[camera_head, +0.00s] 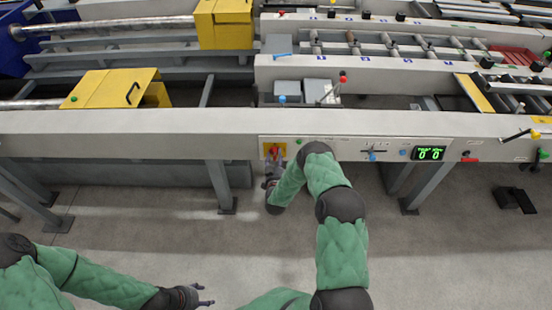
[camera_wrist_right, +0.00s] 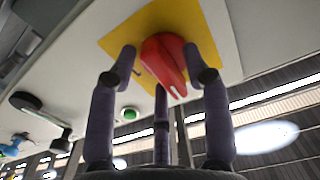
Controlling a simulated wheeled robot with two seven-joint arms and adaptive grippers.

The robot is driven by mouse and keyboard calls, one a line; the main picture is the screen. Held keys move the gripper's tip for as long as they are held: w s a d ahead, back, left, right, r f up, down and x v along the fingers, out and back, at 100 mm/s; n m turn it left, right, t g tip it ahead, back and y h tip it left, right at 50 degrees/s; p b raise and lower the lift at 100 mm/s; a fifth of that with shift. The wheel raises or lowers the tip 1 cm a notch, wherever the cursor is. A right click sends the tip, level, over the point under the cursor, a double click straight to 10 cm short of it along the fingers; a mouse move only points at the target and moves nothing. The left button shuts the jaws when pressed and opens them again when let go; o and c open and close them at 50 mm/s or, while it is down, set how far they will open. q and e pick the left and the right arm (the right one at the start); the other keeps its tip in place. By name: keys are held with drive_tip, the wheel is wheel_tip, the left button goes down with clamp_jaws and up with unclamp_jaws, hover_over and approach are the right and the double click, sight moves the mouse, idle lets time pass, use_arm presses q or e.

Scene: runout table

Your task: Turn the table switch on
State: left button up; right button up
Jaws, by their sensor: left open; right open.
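The table switch is a red rotary knob (camera_head: 274,150) on a yellow plate (camera_head: 265,152), at the left end of the control panel on the table's front beam. In the right wrist view the red knob (camera_wrist_right: 165,62) stands out from its yellow plate (camera_wrist_right: 200,30). My right gripper (camera_head: 271,168) is at the switch; in the right wrist view its open fingers (camera_wrist_right: 165,80) are spread around the knob. I cannot tell whether they touch it. My left gripper (camera_head: 200,297) is open and empty, low over the floor, well away from the table.
The panel also has a green button (camera_head: 298,142), a blue knob (camera_head: 372,156) and a green digital display (camera_head: 429,153). A green button (camera_wrist_right: 129,114) shows near the fingers in the right wrist view. Table legs (camera_head: 221,187) stand below; open floor lies in front.

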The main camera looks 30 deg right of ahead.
drive_tip(key=shift+c, duration=0.3)
clamp_jaws()
drive_tip(key=m+b, duration=0.2)
drive_tip(key=m, duration=0.2)
drive_tip(key=m+b, duration=0.2)
drive_tip(key=m, duration=0.2)
drive_tip(key=shift+a+f+m, duration=0.1)
drive_tip(key=shift+f+m, duration=0.1)
drive_tip(key=shift+m, duration=0.1)
drive_tip(key=m+b, duration=0.2)
drive_tip(key=m, duration=0.2)
drive_tip(key=shift+w+m, duration=0.1)
drive_tip(key=shift+m, duration=0.2)
drive_tip(key=shift+a+m+b, duration=0.1)
drive_tip(key=shift+m+b, duration=1)
drive_tip(key=shift+m, duration=1.2)
